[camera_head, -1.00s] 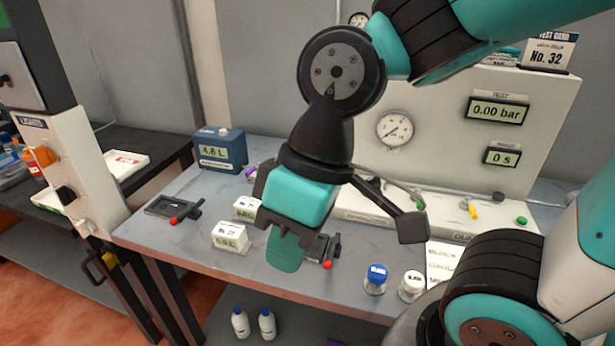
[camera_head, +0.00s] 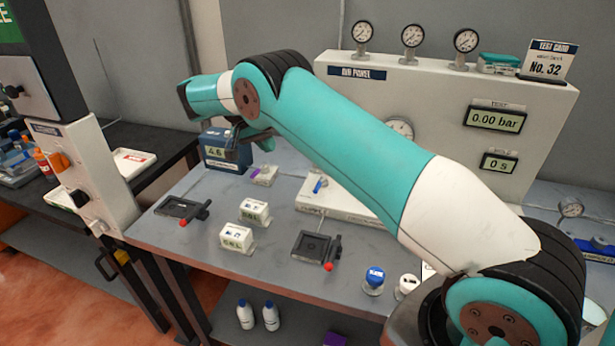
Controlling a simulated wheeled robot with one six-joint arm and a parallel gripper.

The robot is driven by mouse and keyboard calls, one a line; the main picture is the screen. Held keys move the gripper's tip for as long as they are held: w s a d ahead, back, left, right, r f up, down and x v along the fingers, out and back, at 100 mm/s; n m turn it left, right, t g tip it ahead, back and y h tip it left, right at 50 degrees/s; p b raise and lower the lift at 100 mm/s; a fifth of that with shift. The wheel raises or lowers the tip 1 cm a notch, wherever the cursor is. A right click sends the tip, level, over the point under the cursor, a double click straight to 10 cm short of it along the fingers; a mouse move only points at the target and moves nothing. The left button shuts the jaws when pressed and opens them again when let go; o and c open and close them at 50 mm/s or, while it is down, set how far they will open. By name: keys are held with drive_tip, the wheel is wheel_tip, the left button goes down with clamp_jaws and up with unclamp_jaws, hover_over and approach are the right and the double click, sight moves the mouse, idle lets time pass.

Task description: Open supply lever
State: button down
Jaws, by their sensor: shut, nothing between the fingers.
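No label reading "supply" is legible, so I cannot tell which lever is the supply lever. A small blue lever (camera_head: 319,185) stands on the low white base of the gas panel (camera_head: 350,93). My gripper (camera_head: 238,148) is at the upper left, in front of the blue box with a display (camera_head: 213,160), and partly hidden by my arm. It is shut and empty, to the left of the blue lever and apart from it.
Two black plates with red-tipped handles stand on the bench, one at left (camera_head: 180,208) and one near the front (camera_head: 311,246). Two small white display boxes (camera_head: 254,211) (camera_head: 237,238) lie between them. Blue-capped and white-capped jars (camera_head: 374,281) stand at the front edge.

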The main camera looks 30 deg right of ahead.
sight(320, 183)
drive_tip(key=f+m, duration=0.1)
drive_tip(key=f, duration=0.1)
drive_tip(key=s+d+f+m+g, duration=0.1)
drive_tip(key=shift+d+f+m, duration=0.1)
drive_tip(key=shift+f+m, duration=0.2)
drive_tip(key=shift+f, duration=0.05)
drive_tip(key=shift+f, duration=0.1)
drive_tip(key=b+x, duration=0.2)
drive_tip(key=x, duration=0.1)
drive_tip(key=s+b+x, duration=0.1)
drive_tip(key=b+x, duration=0.2)
drive_tip(key=x, duration=0.1)
drive_tip(key=s+d+r+b+x, duration=0.1)
drive_tip(key=b+x, duration=0.1)
drive_tip(key=x, duration=0.2)
drive_tip(key=shift+d+b, duration=0.1)
drive_tip(key=shift+b, duration=0.2)
drive_tip(key=shift+s+d+f, duration=0.25)
drive_tip(key=shift+s+d, duration=0.2)
drive_tip(key=shift+s, duration=0.05)
drive_tip(key=shift+a, duration=0.1)
